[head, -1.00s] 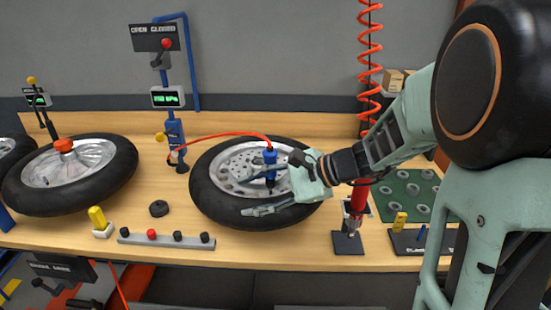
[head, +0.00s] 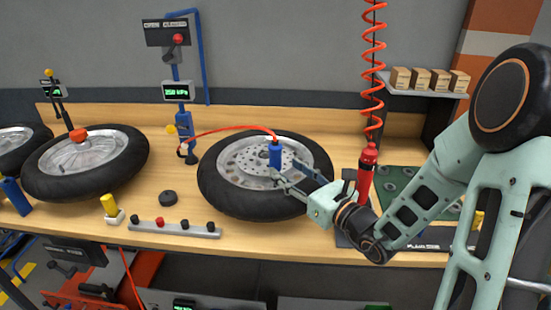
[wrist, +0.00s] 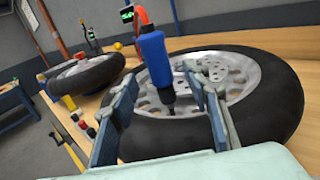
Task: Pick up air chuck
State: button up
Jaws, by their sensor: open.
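The air chuck (head: 275,156) is a blue upright tool with a red hose from its top. It stands over the spoked hub of the middle wheel (head: 213,185). In the wrist view the air chuck (wrist: 155,58) appears between the two fingers, its dark nozzle pointing down toward the wheel's disc. My gripper (head: 281,178) is open, reaching from the right and front, with its fingertips close to the chuck's lower part. I cannot tell whether a finger touches it. In the wrist view my gripper (wrist: 160,76) has one blue-grey finger on each side.
The red hose (head: 222,131) arches left to a blue post (head: 184,122). A red tool (head: 366,172) hangs from a coiled hose right of the wheel. Another wheel (head: 130,178) lies at left. A grey strip with knobs (head: 190,229) and a black puck (head: 168,198) sit in front.

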aim_at(279, 164)
jog(key=p+x, duration=0.1)
jog(key=x, duration=0.5)
grip_shut()
dwell(0.3)
